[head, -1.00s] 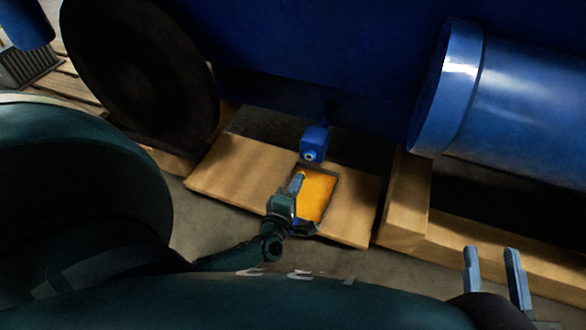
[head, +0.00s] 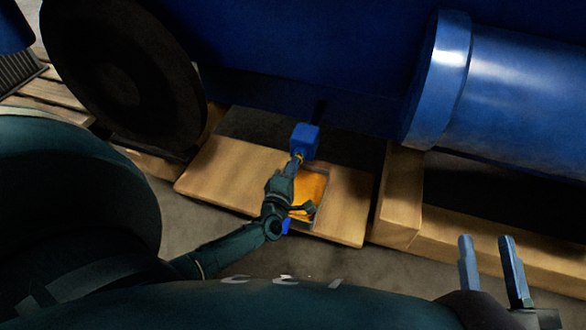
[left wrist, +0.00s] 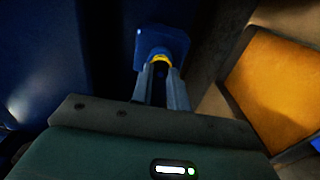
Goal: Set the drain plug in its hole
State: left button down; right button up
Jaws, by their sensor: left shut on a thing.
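My left gripper (head: 295,165) is shut on the drain plug (head: 300,155), a small brass-yellow piece at its fingertips. The plug also shows in the left wrist view (left wrist: 159,54), between the fingertips and against or very near the blue drain block (left wrist: 163,38). In the head view the block (head: 305,137) hangs below the blue engine, and the fingers point at its near lower face. The hole is hidden behind the plug and fingers, so I cannot tell how far in the plug is. My right gripper (head: 490,273) is open and empty at the lower right.
An orange-bottomed pan (head: 322,205) lies on a wooden board (head: 235,175) under the block. A dark round wheel (head: 120,80) stands left, a blue cylinder (head: 500,95) right. Wooden beams (head: 400,200) flank the board. Bare floor (head: 360,265) lies in front.

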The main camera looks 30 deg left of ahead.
pick_arm(q)
jog(key=shift+w+a, duration=0.1)
jog(key=shift+w, duration=0.3)
dwell(0.6)
dwell(0.4)
jog(key=c, duration=1.3)
grip_release()
